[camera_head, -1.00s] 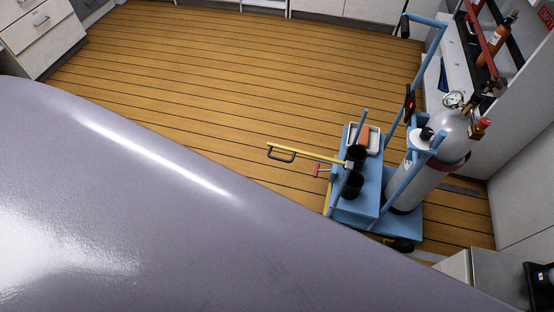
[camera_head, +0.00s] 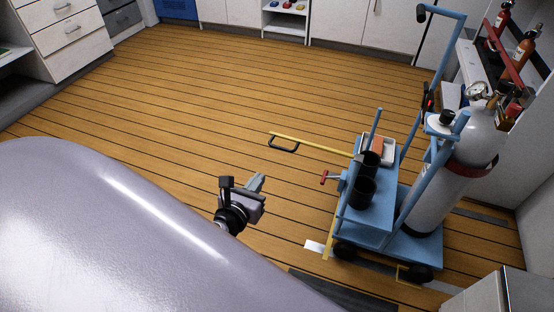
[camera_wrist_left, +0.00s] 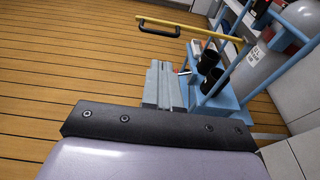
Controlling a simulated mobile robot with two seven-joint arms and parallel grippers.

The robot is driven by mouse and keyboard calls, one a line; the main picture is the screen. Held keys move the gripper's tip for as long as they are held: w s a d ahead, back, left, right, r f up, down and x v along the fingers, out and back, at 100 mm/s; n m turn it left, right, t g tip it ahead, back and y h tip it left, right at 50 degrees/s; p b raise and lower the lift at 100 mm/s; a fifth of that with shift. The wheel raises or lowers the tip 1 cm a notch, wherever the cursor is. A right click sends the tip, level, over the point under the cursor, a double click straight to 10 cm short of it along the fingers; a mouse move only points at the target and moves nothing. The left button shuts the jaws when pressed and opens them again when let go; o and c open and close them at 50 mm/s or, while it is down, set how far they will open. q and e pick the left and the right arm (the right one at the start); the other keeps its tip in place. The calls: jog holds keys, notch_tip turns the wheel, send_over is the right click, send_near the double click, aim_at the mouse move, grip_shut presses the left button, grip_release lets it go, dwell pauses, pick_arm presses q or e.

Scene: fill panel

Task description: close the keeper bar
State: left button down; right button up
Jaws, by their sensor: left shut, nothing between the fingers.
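The keeper bar (camera_head: 318,147), yellow with a black handle (camera_head: 283,145), sticks out to the left from the blue cart (camera_head: 365,225), over the open floor. The bar also crosses the top of the left wrist view (camera_wrist_left: 195,30), with its handle at the left end. My left gripper (camera_head: 257,183) is shut and empty, in front of the bar and left of the cart, apart from both. Its grey fingers also show in the left wrist view (camera_wrist_left: 162,85). A grey gas cylinder (camera_head: 455,180) stands on the cart. My right gripper is not in view.
The cart carries black cups (camera_head: 362,192) and a white tray (camera_head: 379,150). A small red handle (camera_head: 326,178) juts from its left side. A wall bench with red bottles (camera_head: 525,45) stands at the right. The wooden floor behind the bar is clear.

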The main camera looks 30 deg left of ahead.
pick_arm(q)
jog(key=b+x, duration=0.2)
jog(key=x, duration=1.1)
jog(key=shift+w, duration=0.35)
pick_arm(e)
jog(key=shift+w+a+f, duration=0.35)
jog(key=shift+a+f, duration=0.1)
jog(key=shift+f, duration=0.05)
pick_arm(q)
jog(key=shift+f, duration=0.1)
